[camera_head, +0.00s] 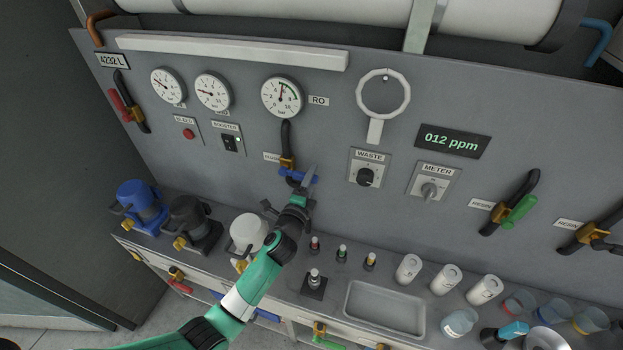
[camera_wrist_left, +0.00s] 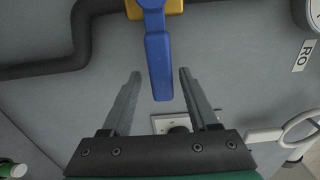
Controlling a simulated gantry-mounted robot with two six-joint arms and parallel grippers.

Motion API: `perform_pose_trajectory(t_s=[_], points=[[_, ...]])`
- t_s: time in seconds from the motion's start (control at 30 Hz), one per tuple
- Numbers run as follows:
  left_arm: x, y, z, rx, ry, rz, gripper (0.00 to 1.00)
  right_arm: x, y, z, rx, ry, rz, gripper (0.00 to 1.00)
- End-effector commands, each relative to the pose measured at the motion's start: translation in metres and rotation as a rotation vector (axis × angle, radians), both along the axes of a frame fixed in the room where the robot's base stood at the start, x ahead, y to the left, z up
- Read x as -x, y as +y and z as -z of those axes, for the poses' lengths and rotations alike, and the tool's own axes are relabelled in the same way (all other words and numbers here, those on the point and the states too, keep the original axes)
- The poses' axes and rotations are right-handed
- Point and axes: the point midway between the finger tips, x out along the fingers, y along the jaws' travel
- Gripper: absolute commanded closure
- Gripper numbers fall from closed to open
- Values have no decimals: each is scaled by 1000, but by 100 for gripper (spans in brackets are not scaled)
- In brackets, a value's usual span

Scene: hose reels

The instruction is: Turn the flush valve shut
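The flush valve has a yellow body (camera_head: 287,162) on a black pipe below the RO gauge, with a blue lever (camera_head: 299,176). Its label is partly hidden. My left gripper (camera_head: 289,191) is at the panel just in front of the lever. In the left wrist view, the yellow body (camera_wrist_left: 172,7) is at the top edge, and the blue lever (camera_wrist_left: 158,60) reaches down between the two open fingers. A gap shows on each side, so neither finger appears to touch it. My right gripper is in neither view.
The WASTE knob (camera_head: 366,177) and METER knob (camera_head: 429,191) are on the panel to the right. A white ring-shaped housing wrench (camera_head: 375,132) hangs above them. The bench below holds a white pump (camera_head: 247,232), small bottles and a sunken tray (camera_head: 351,312).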

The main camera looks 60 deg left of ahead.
Motion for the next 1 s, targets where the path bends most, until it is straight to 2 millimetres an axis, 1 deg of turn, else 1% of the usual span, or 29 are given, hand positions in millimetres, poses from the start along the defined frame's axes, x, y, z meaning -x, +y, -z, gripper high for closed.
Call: perform_pose_trajectory(t_s=[0.23, 0.33, 0.47, 0.57, 0.7, 0.83, 1.0], points=[[1, -1, -1, 0, -1, 0, 40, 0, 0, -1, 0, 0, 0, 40], [8, -7, -2, 0, -1, 1, 40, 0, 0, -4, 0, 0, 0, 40], [29, -23, -1, 1, 0, 3, 40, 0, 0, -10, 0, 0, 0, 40], [49, -38, -2, 0, 0, 2, 40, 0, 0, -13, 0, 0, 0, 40], [74, -57, 0, 1, -1, 3, 40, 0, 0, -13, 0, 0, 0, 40], [88, -67, 0, 0, 0, 2, 40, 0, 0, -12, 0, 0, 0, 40], [93, -70, -1, 0, -1, 0, 40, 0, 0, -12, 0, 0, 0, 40]])
